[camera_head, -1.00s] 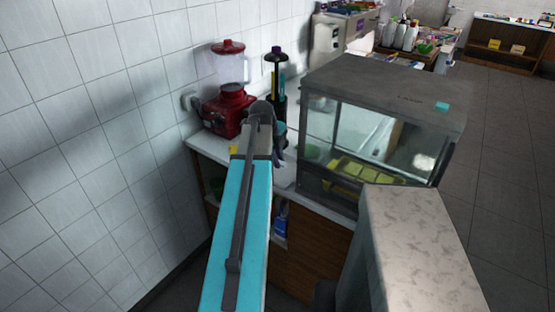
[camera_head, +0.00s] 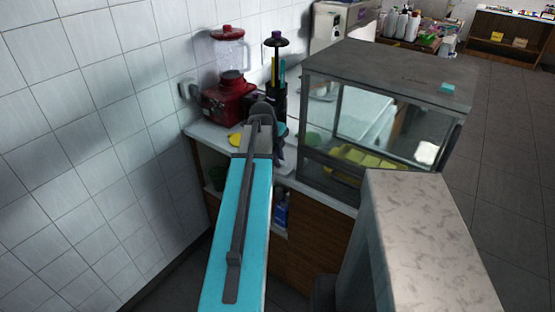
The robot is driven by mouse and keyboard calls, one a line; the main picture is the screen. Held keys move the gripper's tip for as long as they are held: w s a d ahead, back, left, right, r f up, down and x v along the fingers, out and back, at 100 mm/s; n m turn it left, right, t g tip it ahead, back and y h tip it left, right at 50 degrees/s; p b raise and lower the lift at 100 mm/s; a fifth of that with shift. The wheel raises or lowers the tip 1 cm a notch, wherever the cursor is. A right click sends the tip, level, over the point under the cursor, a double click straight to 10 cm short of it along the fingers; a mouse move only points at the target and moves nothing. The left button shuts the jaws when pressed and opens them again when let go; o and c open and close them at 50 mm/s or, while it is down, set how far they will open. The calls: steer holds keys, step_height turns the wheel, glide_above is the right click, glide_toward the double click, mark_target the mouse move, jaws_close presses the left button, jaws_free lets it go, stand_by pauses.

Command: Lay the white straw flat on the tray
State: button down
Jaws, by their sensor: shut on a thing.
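My arm reaches forward over the counter, and its dark wrist hides what lies beyond it. The jaws of my gripper are hidden, so I cannot see them or anything between them. I cannot make out the white straw in this view. A black holder (camera_head: 276,100) with a dark top, yellow and teal sticks stands on the counter behind my wrist. No tray can be clearly made out on the counter.
A red blender (camera_head: 228,102) stands left of the holder against the tiled wall. A glass display case (camera_head: 395,75) with yellow-green contents stands to the right.

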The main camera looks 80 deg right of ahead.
steer(key=shift+f, duration=0.1)
steer(key=c, duration=1.4)
jaws_free()
steer(key=shift+a, duration=0.1)
step_height(320, 180, up, 9)
steer(key=p, duration=0.5)
stand_by(0.6)
